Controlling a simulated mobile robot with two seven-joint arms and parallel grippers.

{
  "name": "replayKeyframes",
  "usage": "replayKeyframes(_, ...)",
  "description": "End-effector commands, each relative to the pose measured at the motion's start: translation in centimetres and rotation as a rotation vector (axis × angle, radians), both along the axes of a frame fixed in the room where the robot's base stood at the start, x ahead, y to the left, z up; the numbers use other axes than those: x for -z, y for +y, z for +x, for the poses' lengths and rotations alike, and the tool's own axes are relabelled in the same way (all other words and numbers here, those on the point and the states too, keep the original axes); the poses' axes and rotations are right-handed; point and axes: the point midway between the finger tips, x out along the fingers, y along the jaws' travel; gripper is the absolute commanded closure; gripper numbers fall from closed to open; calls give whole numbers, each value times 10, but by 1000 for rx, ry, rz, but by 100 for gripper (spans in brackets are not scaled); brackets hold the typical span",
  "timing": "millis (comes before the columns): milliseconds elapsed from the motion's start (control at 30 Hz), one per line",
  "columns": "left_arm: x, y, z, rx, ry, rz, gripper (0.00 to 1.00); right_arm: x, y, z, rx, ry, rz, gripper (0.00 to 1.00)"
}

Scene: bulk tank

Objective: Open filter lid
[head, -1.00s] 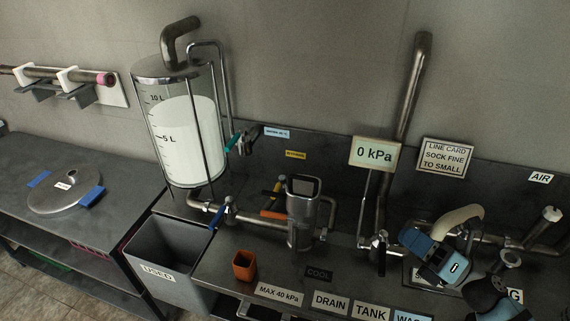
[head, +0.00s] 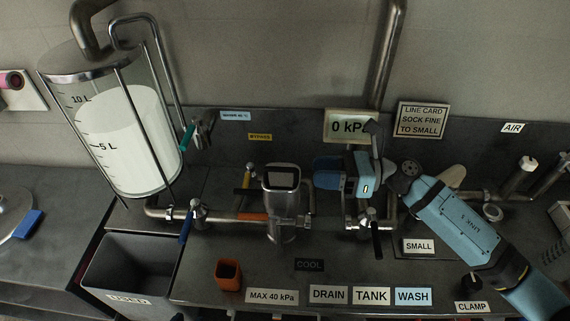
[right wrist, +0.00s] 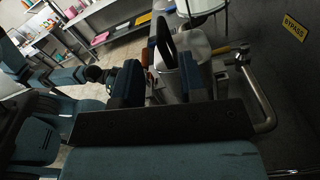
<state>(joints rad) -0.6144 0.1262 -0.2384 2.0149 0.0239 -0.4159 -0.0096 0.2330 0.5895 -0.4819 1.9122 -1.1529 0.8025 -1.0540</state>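The filter housing (head: 282,215) is an upright metal cylinder in the middle of the bench. Its lid (head: 281,178) sits on top, with a squarish light frame around a dark centre, and looks closed. My right gripper (head: 325,173) points left towards the lid from just right of it, with a small gap showing in the head view. In the right wrist view its two dark-blue fingers (right wrist: 162,85) are apart, and the lid (right wrist: 165,45) shows beyond and between them. I see no contact. My left gripper is not in view.
Pipes with a blue-handled valve (head: 187,225) and an orange-handled valve (head: 248,178) lie left of the filter. The 0 kPa display (head: 345,126) stands behind my right gripper. An orange cup (head: 228,274) and a grey USED bin (head: 130,270) are front left. A milk-filled glass vessel (head: 122,125) stands behind.

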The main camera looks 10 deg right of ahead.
Motion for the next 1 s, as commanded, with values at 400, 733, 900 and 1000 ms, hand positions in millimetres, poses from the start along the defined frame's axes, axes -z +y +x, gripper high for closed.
replayKeyframes(400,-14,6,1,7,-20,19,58,-1,68,14,0,1,2,62)
replayKeyframes(733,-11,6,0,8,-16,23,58,0,75,15,1,1,0,62)
replayKeyframes(900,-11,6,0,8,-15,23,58,0,75,15,1,1,0,85)
replayKeyframes(1000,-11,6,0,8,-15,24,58,0,75,15,0,2,0,100)
